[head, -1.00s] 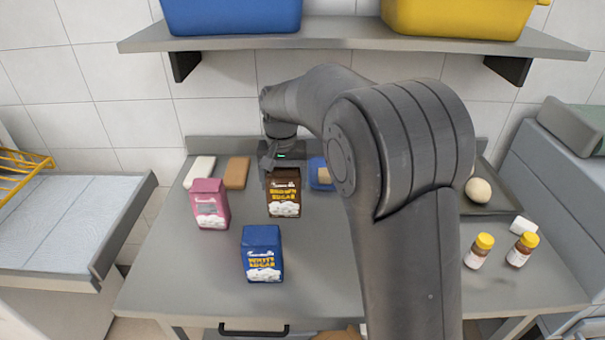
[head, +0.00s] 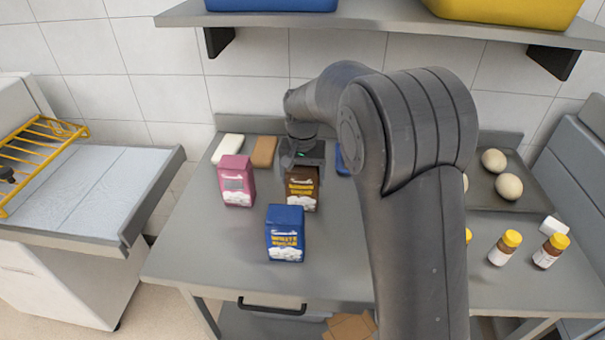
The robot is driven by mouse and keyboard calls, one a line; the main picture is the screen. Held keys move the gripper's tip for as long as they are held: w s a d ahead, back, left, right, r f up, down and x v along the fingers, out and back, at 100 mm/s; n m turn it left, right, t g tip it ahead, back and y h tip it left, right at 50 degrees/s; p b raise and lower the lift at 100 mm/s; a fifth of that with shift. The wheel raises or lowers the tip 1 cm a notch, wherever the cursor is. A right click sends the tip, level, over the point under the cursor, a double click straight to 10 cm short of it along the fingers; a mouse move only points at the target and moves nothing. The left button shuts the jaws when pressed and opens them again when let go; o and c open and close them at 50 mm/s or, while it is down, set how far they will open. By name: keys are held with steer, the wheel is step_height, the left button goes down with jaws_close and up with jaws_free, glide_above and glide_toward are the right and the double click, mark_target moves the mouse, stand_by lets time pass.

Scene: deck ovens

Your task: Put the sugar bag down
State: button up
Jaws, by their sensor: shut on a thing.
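My gripper (head: 303,160) is shut on the top of a brown sugar bag (head: 302,190) at the back middle of the grey table (head: 200,255). The bag is upright, with its labelled face towards me. Its base is at or very close to the tabletop; I cannot tell if it touches. A blue sugar bag (head: 285,235) stands upright in front of it. A pink sugar bag (head: 236,182) stands to its left. The fingers are partly hidden by the wrist and the bag's top.
White (head: 228,149) and brown (head: 264,151) blocks lie behind the pink bag. A blue item (head: 342,161) is partly hidden by my arm. Yellow-capped jars (head: 505,248) and a tray with round pieces (head: 509,187) are at right. A shelf (head: 380,32) hangs above. The table's front left is clear.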

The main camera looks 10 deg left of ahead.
steer(key=o, duration=1.8)
steer(key=shift+f, duration=0.1)
